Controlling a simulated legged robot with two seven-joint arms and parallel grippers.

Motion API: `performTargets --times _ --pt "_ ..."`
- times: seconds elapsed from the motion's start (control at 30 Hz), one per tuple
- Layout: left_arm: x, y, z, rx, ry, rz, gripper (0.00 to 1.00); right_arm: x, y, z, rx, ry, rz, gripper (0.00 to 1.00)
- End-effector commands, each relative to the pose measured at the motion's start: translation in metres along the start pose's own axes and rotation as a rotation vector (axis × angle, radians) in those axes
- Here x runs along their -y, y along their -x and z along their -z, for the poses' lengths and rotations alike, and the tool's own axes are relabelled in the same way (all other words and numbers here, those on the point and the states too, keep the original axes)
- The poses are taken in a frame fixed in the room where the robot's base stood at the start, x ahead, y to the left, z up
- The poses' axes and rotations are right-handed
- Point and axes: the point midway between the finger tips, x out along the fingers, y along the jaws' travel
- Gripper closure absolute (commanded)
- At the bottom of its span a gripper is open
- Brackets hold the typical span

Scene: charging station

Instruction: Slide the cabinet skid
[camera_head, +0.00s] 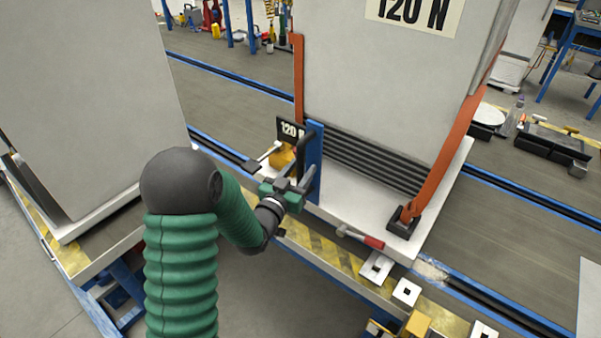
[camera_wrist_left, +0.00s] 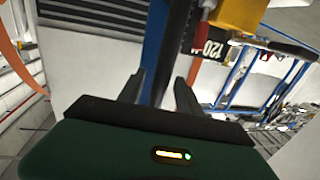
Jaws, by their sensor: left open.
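The grey cabinet (camera_head: 385,90) with a "120 N" sign stands upright on a white skid plate (camera_head: 345,212), held by orange straps (camera_head: 458,150). A blue upright post (camera_head: 314,150) with a black handle stands at the skid's left end, beside a small "120 N" plate (camera_head: 291,130) and a yellow block (camera_head: 283,156). My left gripper (camera_head: 304,186) is open at the post's lower part. In the left wrist view, the blue post (camera_wrist_left: 157,50) appears between the parted fingers (camera_wrist_left: 160,88); contact cannot be told. My right gripper is out of view.
A red-handled tool (camera_head: 362,237) lies on the skid's front edge. White square plates (camera_head: 407,292) and a yellow block (camera_head: 416,324) lie on the hazard-striped edge in front. Another grey cabinet (camera_head: 85,100) stands at left. Blue-edged rails (camera_head: 540,203) run behind.

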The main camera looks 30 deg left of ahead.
Motion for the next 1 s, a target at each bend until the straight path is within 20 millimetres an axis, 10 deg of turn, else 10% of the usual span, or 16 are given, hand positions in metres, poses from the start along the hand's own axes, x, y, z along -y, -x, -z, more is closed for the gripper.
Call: performTargets --times 0.2,0.53,1.0 --pt "0.0 -0.0008 -0.0004 0.001 0.0 0.0 0.59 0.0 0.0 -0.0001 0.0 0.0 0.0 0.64" --pt "0.0002 -0.0005 -0.0004 0.0 0.0 0.001 1.0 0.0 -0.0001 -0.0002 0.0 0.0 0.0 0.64" --pt "0.0005 -0.0004 -0.0005 0.0 0.0 0.001 1.0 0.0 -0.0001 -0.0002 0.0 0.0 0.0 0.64"
